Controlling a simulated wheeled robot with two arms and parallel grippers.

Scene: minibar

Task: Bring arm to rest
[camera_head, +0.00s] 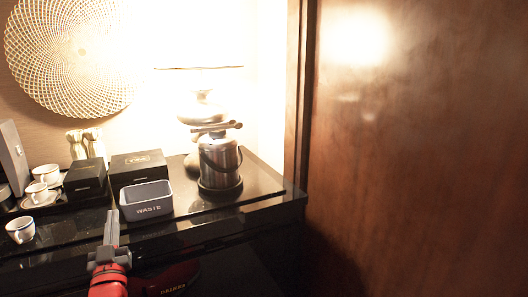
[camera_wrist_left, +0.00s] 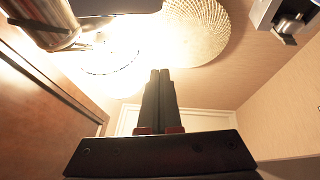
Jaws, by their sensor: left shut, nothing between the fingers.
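My left gripper (camera_head: 112,218) is shut and empty in the head view. It points up and away, in front of the black counter's front edge, with its fingertips just below and left of the grey waste bin. In the left wrist view the two dark fingers (camera_wrist_left: 160,75) are pressed together with nothing between them. My red left arm (camera_head: 108,285) comes in at the bottom. My right gripper is not in view.
The black counter (camera_head: 265,183) carries a grey bin marked WASTE (camera_head: 147,200), a metal ice bucket (camera_head: 220,165), black boxes (camera_head: 138,163) and white cups (camera_head: 21,229). A lamp stands behind. A brown wooden panel (camera_head: 420,170) fills the right side.

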